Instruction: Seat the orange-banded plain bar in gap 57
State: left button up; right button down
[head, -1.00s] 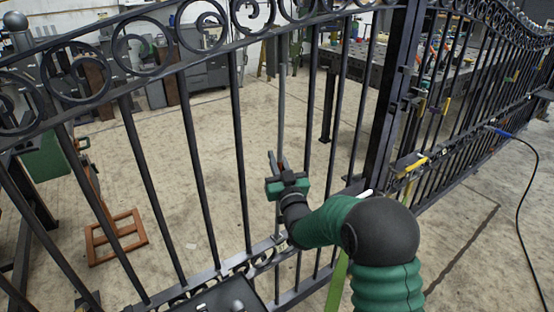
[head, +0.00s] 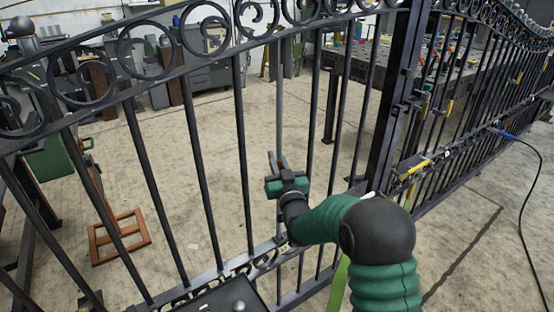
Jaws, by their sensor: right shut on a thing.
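My right gripper (head: 278,172) is shut on a plain grey bar (head: 279,105), which stands about upright. The bar runs up from the jaws toward the gate's upper rail (head: 215,53), between two darker gate bars, one to its left (head: 241,130) and one to its right (head: 313,120). No orange band shows clearly on it. Its lower part is largely hidden by my gripper and arm, and I cannot tell whether either end touches a rail. The lower rail (head: 215,275) passes below the gripper. No gap number is readable. My left gripper is not in view.
A thick gate post (head: 396,110) stands to the right of my arm. A second gate section beyond it carries a yellow-handled tool (head: 413,166). A black cable (head: 535,190) hangs at far right. A dark box (head: 225,298) is at bottom centre. An orange-brown frame (head: 120,240) lies behind the gate.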

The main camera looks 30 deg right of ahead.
jog(key=c, duration=1.3)
grip_release()
jog(key=shift+c, duration=0.2)
jog(key=p+v, duration=0.2)
jog(key=v, duration=1.4)
jog(key=shift+s+f, duration=0.2)
jog(key=shift+s, duration=0.15)
jog(key=shift+w+a, duration=0.1)
